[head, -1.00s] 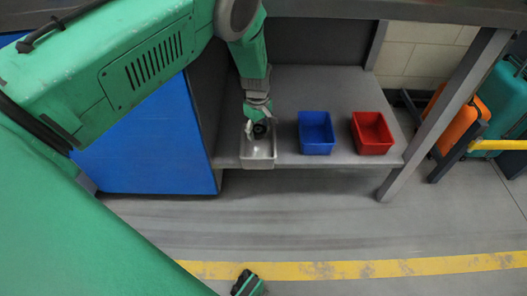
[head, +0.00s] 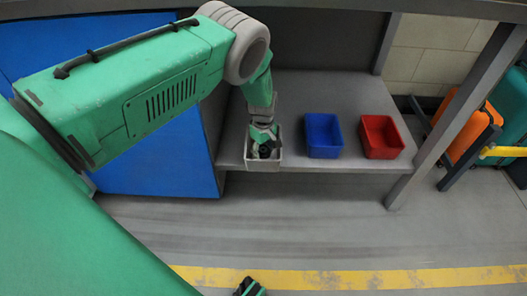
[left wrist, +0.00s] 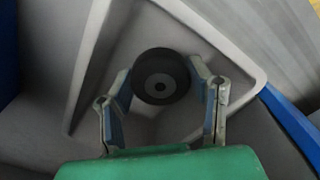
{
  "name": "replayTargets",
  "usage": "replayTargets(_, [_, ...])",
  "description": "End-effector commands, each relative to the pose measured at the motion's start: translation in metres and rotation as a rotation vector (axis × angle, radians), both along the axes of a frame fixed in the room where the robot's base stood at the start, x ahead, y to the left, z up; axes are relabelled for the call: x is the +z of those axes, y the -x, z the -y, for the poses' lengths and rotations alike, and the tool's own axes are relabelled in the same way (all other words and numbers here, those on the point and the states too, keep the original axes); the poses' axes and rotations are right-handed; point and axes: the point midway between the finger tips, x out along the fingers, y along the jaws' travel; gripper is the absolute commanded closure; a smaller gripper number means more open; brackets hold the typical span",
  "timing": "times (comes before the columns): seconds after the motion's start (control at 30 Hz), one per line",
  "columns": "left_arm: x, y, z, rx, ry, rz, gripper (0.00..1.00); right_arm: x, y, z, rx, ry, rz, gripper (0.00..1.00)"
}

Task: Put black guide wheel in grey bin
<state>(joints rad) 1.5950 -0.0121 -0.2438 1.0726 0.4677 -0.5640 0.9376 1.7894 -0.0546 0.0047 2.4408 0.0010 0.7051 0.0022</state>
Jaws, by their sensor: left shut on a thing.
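The black guide wheel (left wrist: 161,77) is between the fingers of my left gripper (left wrist: 163,85) in the left wrist view, with its grey hub facing the camera. In the head view the wheel (head: 264,151) shows dark at the gripper's tips. My left gripper (head: 263,140) is shut on it and points down into the grey bin (head: 263,167). The bin's wall and rim (left wrist: 250,88) surround the wheel in the left wrist view. I cannot tell whether the wheel touches the bin floor.
A blue bin (head: 323,135) and a red bin (head: 381,137) stand to the right of the grey bin on the same grey shelf (head: 349,90). A slanted grey post (head: 455,115) bounds the shelf at right. A small part of a dark and green gripper (head: 250,288) shows at the bottom edge.

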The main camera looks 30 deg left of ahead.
Motion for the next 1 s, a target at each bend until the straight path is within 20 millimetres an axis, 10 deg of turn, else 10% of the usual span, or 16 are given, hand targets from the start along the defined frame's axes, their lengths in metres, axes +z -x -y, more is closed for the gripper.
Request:
replayTargets(0.47, [-0.012,0.000,0.000,0.001,0.001,-0.001,0.83,0.000,0.000,0.000,0.000,0.000,0.000,0.60])
replayTargets(0.5, [-0.012,0.001,0.000,0.001,0.001,-0.001,0.40,0.000,0.000,0.000,0.000,0.000,0.000,0.60])
replayTargets(0.53, [-0.012,0.001,0.000,0.001,0.001,-0.001,0.33,0.000,0.000,0.000,0.000,0.000,0.000,0.60])
replayTargets(1.0, [0.006,0.000,0.000,-0.001,0.000,0.000,0.33,0.002,0.000,0.000,0.000,0.000,0.000,0.60])
